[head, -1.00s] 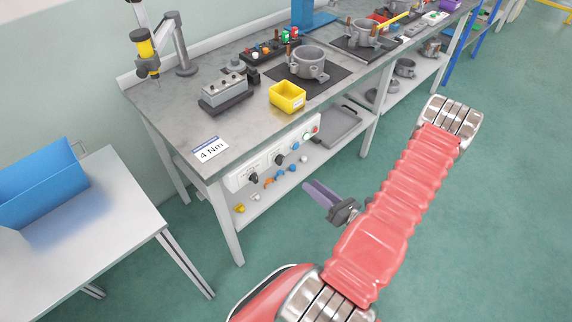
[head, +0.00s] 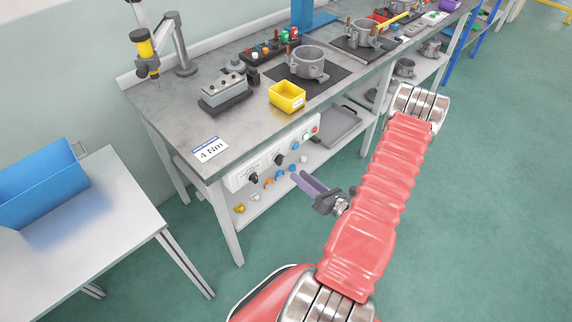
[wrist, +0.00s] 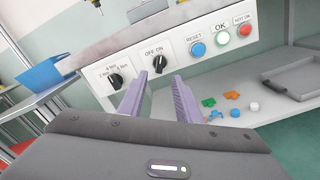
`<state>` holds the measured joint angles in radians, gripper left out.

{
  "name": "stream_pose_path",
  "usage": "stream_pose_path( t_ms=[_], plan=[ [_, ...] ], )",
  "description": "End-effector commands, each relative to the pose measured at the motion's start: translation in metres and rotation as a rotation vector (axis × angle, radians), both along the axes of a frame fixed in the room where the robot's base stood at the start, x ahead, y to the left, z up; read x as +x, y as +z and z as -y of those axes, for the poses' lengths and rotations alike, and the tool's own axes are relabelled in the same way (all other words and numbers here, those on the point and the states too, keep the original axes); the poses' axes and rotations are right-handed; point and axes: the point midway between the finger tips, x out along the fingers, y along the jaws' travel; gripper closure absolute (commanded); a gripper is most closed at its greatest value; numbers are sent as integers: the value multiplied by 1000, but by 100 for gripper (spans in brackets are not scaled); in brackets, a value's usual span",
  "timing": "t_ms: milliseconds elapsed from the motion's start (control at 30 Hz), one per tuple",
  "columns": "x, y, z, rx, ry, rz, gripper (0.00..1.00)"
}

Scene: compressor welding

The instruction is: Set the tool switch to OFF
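The tool switch is a black rotary knob (wrist: 160,64) under the "OFF ON" label on the white front panel (wrist: 139,66). It also shows in the head view (head: 280,160). Which label its pointer faces is too small to tell. My gripper (wrist: 160,77) is open and empty, with two purple fingers. In the wrist view the knob appears between and beyond the fingertips. In the head view my gripper (head: 298,175) is in front of the panel, right of and below the knob, apart from it.
Left of the switch is a torque selector knob (wrist: 116,81). Below, a shelf holds small coloured caps (wrist: 231,96) and a grey tray (wrist: 270,80).

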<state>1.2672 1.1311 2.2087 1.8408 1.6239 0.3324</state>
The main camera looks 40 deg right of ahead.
Motion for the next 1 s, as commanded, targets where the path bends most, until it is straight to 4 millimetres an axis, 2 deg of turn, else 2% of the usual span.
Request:
stream_pose_path(
  t_ms=[600, 800, 1000],
  plan=[
    [71, 0, -3, -1, 3, 1, 69],
    [83, 0, -3, 0, 1, 0, 69],
    [84, 0, -2, 0, 0, 0, 69]
  ],
)
